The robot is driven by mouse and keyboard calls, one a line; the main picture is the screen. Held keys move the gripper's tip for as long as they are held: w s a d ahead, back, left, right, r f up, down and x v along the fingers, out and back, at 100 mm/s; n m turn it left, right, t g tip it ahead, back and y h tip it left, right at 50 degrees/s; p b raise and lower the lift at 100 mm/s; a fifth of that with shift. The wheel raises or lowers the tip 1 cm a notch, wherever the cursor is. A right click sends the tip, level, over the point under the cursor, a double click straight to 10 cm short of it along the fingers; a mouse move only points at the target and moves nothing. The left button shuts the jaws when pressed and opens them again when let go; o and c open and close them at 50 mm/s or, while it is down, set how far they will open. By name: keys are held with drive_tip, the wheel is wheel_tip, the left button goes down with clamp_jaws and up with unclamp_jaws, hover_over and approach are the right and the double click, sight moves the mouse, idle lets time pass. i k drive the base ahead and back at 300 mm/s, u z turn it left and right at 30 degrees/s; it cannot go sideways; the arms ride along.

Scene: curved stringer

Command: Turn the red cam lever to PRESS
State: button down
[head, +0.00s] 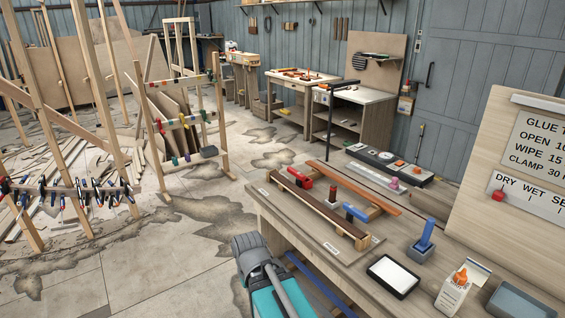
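A red lever (298,180) sits at the left part of a long, dark wooden strip assembly (318,205) on the near bench. Its handle lies low and points to the left. A blue lever (355,212) sits farther right along the same assembly. Small white labels, including one at the front (333,248), lie around it, but their words are too small to read, so I cannot tell which mark the red lever points to. I cannot make out my gripper in this view, and nothing is seen touching the red lever.
The near bench (350,268) also bears a black-framed white pad (393,275), a blue-handled tool (425,236), a glue bottle (453,292) and a grey tray (520,302). An upright board (525,150) with signs stands at right. Clamp racks (183,120) stand left; floor between is open.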

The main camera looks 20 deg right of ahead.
sight(297, 174)
drive_tip(key=z, duration=0.25)
drive_tip(key=i, duration=0.85)
drive_tip(key=z, duration=0.55)
